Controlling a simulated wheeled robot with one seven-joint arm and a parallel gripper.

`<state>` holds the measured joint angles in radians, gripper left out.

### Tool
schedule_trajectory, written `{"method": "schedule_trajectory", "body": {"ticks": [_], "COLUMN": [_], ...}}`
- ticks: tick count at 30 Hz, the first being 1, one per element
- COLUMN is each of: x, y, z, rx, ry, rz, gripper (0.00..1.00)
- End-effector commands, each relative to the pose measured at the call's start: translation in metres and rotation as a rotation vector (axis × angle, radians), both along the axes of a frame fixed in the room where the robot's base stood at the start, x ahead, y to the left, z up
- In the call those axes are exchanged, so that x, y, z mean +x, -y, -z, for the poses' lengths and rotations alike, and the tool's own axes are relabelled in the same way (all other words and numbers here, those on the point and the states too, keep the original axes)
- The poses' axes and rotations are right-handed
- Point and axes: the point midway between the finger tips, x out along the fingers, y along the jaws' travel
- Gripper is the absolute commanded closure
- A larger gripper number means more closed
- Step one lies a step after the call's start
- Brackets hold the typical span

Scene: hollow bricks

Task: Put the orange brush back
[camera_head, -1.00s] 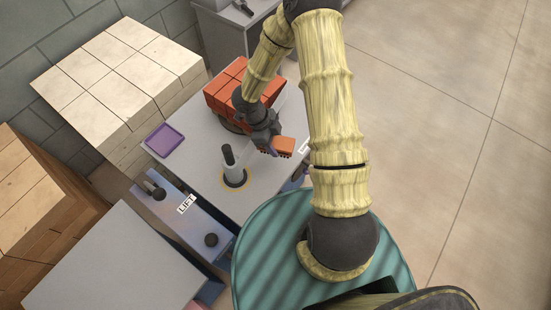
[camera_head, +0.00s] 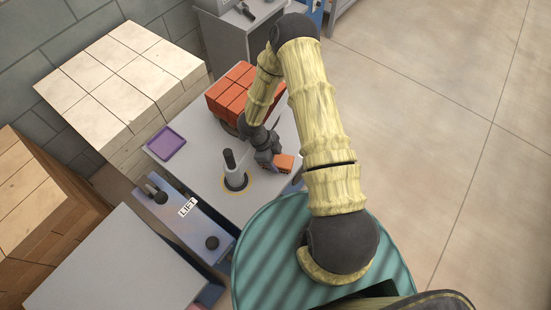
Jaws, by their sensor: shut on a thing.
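The orange brush (camera_head: 285,162) shows as a small orange block with a darker lower edge, at the right side of the grey table. My gripper (camera_head: 270,163) is shut on it, just right of the grey post. The fingers partly hide the brush's left end. I cannot tell whether the brush touches the table top. A purple tray (camera_head: 166,142) lies empty at the table's left edge.
A panel marked LIFT (camera_head: 188,207) runs along the front left. Pale blocks (camera_head: 125,75) stand beyond the tray.

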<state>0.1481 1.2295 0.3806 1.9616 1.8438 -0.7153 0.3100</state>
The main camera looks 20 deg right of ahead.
Motion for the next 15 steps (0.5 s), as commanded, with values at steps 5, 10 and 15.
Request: {"method": "schedule_trajectory", "body": {"ticks": [5,10,15], "x": [0.0006,0.0005,0.0006], "y": [0.0003,-0.0006,-0.0015], "z": [0.0004,0.003,0.0032], "rx": [0.0,-0.001,0.0], "ry": [0.002,0.001,0.002], "rz": [0.001,-0.002,-0.003], "gripper": [0.76,0.76,0.29]}}
